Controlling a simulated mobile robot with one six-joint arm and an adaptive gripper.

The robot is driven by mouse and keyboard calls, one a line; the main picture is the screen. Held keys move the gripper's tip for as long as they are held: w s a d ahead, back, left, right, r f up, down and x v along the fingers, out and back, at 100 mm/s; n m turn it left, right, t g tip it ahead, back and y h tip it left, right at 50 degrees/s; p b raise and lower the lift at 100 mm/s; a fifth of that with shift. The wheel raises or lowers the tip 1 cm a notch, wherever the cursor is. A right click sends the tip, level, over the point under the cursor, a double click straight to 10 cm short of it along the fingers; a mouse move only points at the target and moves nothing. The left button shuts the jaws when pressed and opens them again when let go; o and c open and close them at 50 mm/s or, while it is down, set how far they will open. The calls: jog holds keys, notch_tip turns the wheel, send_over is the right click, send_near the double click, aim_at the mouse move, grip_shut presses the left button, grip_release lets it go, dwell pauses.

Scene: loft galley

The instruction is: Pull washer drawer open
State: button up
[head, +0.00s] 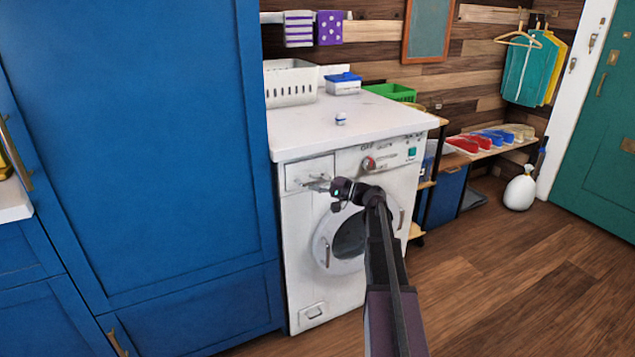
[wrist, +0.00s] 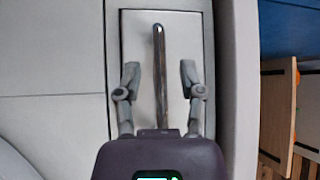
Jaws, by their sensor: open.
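The white washer (head: 297,240) stands right of the tall blue cabinet. Its drawer (head: 296,172) is at the top left of its front and looks shut, flush with the panel. In the wrist view the drawer front (wrist: 180,30) is a pale rectangle with a grey bar handle (wrist: 159,50) along its middle. My gripper (head: 318,184) is in front of the drawer in the head view. In the wrist view my gripper (wrist: 160,78) is open, one finger on each side of the handle, with gaps between. The gripper partly covers the handle in the head view.
The washer's round door (head: 348,240) and dial (head: 369,163) lie below and right of the drawer. A white basket (head: 291,84) and a blue-lidded box (head: 343,83) stand on top. The tall blue cabinet (head: 140,150) is close on the left. Wooden floor (head: 500,250) is clear at right.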

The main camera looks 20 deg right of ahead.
grip_shut()
